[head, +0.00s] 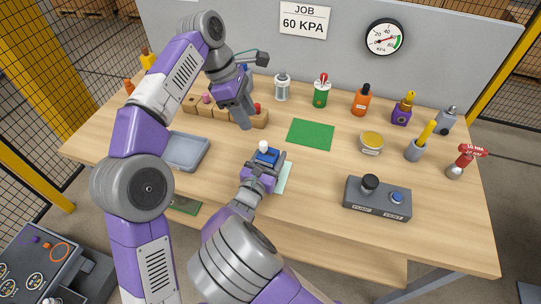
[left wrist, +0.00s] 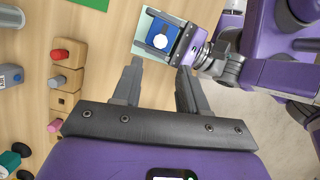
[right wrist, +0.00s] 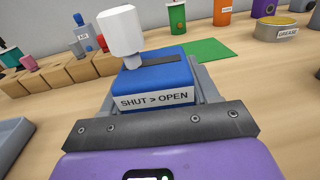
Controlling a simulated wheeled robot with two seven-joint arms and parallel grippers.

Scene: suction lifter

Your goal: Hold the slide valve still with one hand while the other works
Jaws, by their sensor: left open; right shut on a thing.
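The slide valve is a blue block (right wrist: 165,78) with a white knob (right wrist: 121,32) on top and a label reading "SHUT > OPEN". In the head view the valve (head: 267,155) sits at the pale mat (head: 284,178) near the table's middle. My right gripper (head: 262,168) is shut on the valve's blue body, one finger along each side. My left gripper (head: 245,125) is open and empty, above the table by the wooden rack. In the left wrist view the valve (left wrist: 158,42) lies beyond the open fingertips (left wrist: 160,70), apart from them.
The wooden rack (head: 192,103) holds small coloured pegs behind the valve. A grey tray (head: 186,151) stands left, a green mat (head: 311,133) behind right. Several bottles line the back under a gauge (head: 384,37).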

